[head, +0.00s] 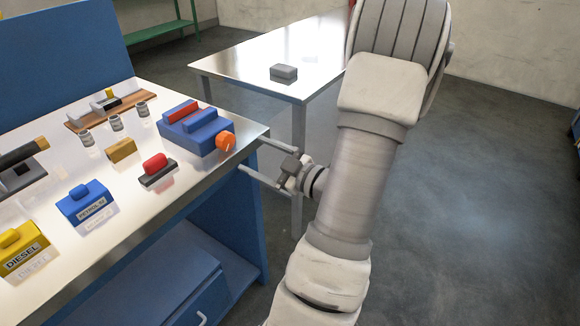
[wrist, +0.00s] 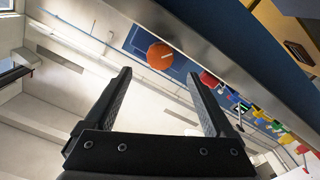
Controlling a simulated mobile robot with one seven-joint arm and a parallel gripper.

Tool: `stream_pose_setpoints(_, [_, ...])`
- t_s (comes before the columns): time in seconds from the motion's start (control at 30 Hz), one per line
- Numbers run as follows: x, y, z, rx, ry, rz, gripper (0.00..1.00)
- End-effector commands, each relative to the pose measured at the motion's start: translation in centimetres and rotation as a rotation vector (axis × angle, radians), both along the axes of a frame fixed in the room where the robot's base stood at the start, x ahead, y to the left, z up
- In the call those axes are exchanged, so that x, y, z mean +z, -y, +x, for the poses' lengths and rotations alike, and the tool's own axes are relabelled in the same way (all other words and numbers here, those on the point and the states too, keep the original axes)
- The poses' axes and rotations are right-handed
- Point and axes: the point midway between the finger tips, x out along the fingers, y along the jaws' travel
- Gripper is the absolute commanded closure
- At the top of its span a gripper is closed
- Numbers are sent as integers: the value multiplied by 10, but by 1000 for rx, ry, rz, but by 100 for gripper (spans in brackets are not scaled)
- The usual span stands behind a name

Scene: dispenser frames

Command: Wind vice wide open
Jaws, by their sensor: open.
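The blue vice (head: 198,133) sits near the right end of the metal-topped bench, with an orange knob (head: 225,141) on its front right side. A red block (head: 181,111) shows at its upper left, beside a raised blue jaw; whether it is clamped I cannot tell. My gripper (head: 251,153) is open and empty at the bench's right edge, its fingers pointing left toward the vice. In the wrist view the orange knob (wrist: 160,56) lies ahead of the open fingers (wrist: 158,73), apart from them. The vice body behind it is only partly visible there.
The bench top (head: 125,235) also holds a red-handled block (head: 156,168), a brass block (head: 122,150), several small jars, and blue and yellow labelled boxes. A second metal table (head: 235,68) with a grey block (head: 284,73) stands behind. Floor to the right is clear.

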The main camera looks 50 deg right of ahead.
Motion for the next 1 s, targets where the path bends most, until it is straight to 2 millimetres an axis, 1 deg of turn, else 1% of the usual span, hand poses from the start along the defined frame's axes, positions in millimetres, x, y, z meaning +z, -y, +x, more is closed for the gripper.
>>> stream_pose_setpoints(0.03, [1,2,-14,-6,-1,2,12])
stream_pose_setpoints(0.2, [1,5,-54,-5,-1,1,12])
stream_pose_setpoints(0.3, [1,6,-72,-4,-1,1,12])
stream_pose_setpoints(0.4, [0,7,-85,-4,-1,1,12])
stream_pose_setpoints(0.5, [0,7,-93,-1,0,1,12])
stream_pose_setpoints(0.6, [0,7,-97,-1,0,1,12])
stream_pose_setpoints(1.0, [0,7,-97,0,0,0,12])
